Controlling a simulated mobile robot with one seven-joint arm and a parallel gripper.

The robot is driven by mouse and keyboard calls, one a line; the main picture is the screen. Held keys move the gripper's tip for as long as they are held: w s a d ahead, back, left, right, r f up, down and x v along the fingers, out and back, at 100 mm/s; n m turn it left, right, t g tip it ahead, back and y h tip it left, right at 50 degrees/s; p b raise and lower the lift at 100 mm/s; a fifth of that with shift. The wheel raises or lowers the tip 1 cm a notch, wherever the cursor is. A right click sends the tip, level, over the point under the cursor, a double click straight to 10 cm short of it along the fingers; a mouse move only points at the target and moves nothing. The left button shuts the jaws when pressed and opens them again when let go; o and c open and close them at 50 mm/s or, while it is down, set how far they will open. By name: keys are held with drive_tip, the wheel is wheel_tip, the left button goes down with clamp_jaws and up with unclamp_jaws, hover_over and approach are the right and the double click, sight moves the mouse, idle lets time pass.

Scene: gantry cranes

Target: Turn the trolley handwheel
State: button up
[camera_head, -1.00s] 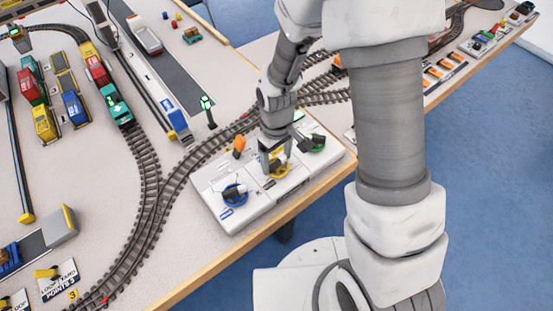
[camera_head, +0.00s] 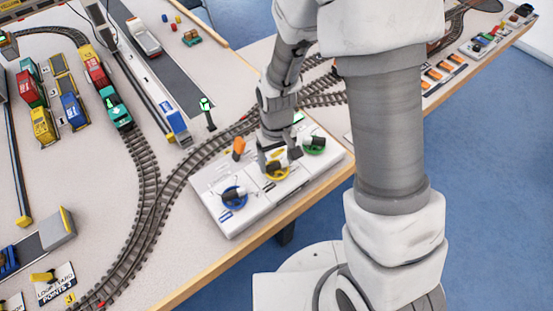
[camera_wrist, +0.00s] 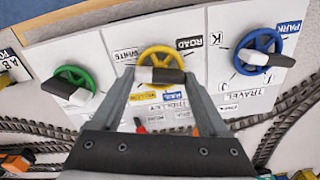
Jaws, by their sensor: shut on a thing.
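A white control panel (camera_head: 243,209) at the table edge carries three handwheels. The middle one is a yellow handwheel (camera_head: 279,175); in the wrist view its yellow rim (camera_wrist: 157,48) shows between labels reading WHITE and ROAD. I cannot read which wheel is named the trolley. My gripper (camera_head: 274,160) is down at the yellow wheel, and its fingers (camera_wrist: 160,78) are shut on the wheel's black and white handle (camera_wrist: 160,75). The gripper hides part of the yellow wheel in the head view.
A blue handwheel (camera_head: 234,206) and a green handwheel (camera_head: 314,151) sit on either side, close by. An orange lever (camera_head: 239,147) stands behind the panel's wheels. Curved track (camera_head: 185,165) runs along the panel's far side. A green signal (camera_head: 206,104) stands beyond it.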

drive_tip(key=o, duration=1.2)
drive_tip(key=shift+o, duration=0.2)
drive_tip(key=shift+r, duration=0.1)
wheel_tip(320, 180, up, 17)
drive_tip(key=p, duration=0.2)
drive_tip(key=shift+r+p, duration=0.15)
drive_tip(key=shift+p, duration=0.25)
